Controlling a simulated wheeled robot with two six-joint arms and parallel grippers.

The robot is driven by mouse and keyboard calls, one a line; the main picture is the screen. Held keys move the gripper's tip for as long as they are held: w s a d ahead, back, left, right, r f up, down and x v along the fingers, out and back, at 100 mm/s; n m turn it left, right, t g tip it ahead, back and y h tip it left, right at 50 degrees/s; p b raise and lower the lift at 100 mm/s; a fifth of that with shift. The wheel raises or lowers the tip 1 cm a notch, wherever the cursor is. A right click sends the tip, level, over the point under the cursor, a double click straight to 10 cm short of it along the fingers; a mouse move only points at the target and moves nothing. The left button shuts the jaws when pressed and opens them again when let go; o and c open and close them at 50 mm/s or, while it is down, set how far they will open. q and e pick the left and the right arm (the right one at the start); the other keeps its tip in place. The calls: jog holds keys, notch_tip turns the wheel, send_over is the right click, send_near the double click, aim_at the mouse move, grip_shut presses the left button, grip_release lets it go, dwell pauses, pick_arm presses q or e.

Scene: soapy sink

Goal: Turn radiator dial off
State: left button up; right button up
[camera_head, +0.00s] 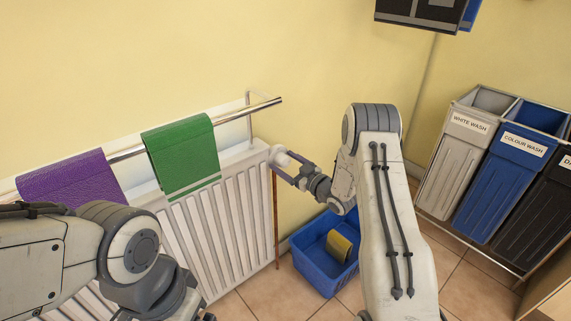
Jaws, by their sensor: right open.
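The white radiator (228,222) stands against the yellow wall. Its round white dial (279,156) is at the radiator's upper right corner, above a copper pipe (275,225). My right gripper (280,163) is open at the dial, with its fingers reaching left toward it from the right. The dial shows between or just behind the fingertips; I cannot tell if they touch it. The dial's markings are too small to read. My left arm (60,260) comes in at the lower left, in front of the radiator; its gripper is not in view.
A green towel (182,155) and a purple towel (68,180) hang on the metal rail (262,105) above the radiator. A blue bin (313,268) with a yellow item (339,246) stands on the floor below my right arm. Labelled laundry bins (497,185) stand at the right.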

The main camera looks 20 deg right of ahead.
grip_shut()
jog(key=shift+n, duration=0.4)
jog(key=n+b, duration=0.3)
jog(key=shift+f+n, duration=0.15)
jog(key=shift+n, duration=0.25)
jog(key=n+b, duration=0.3)
jog(key=shift+n, duration=0.3)
jog(key=n+b, duration=0.7)
jog(key=b, duration=0.1)
jog(key=shift+h+b, duration=0.35)
jog(key=shift+h, duration=0.05)
jog(key=shift+r+n+b, duration=0.2)
jog(key=shift+n+b, duration=1.1)
